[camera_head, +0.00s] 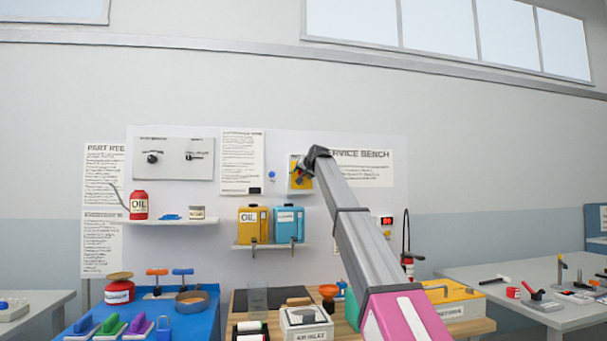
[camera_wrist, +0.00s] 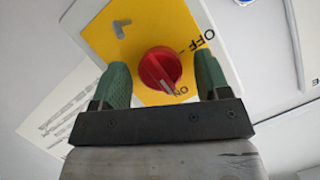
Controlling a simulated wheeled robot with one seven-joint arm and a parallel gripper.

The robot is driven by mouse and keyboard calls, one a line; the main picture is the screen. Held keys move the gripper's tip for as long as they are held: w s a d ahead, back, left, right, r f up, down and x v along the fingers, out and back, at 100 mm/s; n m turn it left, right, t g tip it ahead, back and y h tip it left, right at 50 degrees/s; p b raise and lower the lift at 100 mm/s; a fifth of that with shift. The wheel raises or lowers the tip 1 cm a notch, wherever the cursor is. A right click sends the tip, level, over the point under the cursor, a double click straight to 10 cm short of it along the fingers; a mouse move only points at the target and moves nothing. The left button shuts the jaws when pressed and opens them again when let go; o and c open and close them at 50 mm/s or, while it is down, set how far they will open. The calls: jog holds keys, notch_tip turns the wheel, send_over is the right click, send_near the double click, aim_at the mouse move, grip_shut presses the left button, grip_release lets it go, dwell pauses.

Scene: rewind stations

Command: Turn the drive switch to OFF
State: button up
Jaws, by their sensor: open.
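The drive switch is a red round knob (camera_wrist: 158,70) on a yellow plate (camera_wrist: 130,25) with OFF and ON lettering. In the wrist view the knob's pale pointer mark points down toward the ON lettering. My gripper (camera_wrist: 162,80) is open, with one green fingertip on each side of the knob; I cannot tell whether either touches it. In the head view my gripper (camera_head: 306,168) is at the yellow switch box (camera_head: 293,177) on the wall panel and covers most of it, so the knob is hardly visible there.
A shelf with a yellow oil can (camera_head: 253,225) and a blue can (camera_head: 289,225) is below the switch box. A white notice (camera_head: 241,160) hangs left of it. A blue bench (camera_head: 195,325) and wooden bench (camera_head: 475,327) hold several items below.

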jog(key=c, duration=0.9)
jog(key=n+h, duration=0.2)
jog(key=shift+s+a+n, duration=0.1)
jog(key=shift+n, duration=0.3)
jog(key=n+t+h, duration=0.1)
jog(key=n+h, duration=0.1)
jog(key=n, duration=0.1)
jog(key=shift+a, duration=0.1)
jog(key=n+t+h, duration=0.1)
jog(key=n+h, duration=0.1)
jog(key=n, duration=0.1)
jog(key=shift+a+f+n+t+h, duration=0.1)
jog(key=shift+n+t+h, duration=0.65)
jog(key=shift+n, duration=1.15)
